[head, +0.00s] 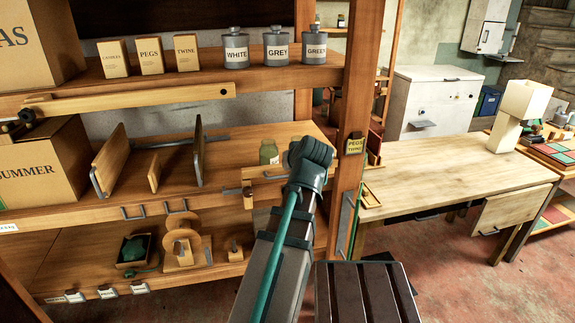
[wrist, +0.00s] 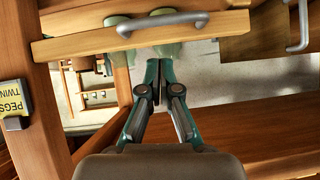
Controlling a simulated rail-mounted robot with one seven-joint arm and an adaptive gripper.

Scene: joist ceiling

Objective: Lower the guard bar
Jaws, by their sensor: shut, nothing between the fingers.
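A long light wooden bar (head: 130,96) lies nearly level along the front of the upper shelf, with a dark fitting at its left end and a hole near its right end. A shorter wooden bar (head: 276,173) crosses in front of a green jar (head: 268,152) on the middle shelf. I cannot tell for certain which is the guard bar. My gripper (wrist: 158,88) is shut and empty; its fingertips appear just below a light bar (wrist: 90,44) in the wrist view, contact unclear. In the head view my wrist (head: 312,155) hides the fingers and the short bar's right end.
A wooden post (head: 359,85) with a yellow PEGS/TWINE tag (head: 355,143) stands right of my wrist. Tins and boxes line the upper shelf. Metal handles (head: 177,207) stick out under the middle shelf. A workbench (head: 450,170) stands at right, with open floor in front.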

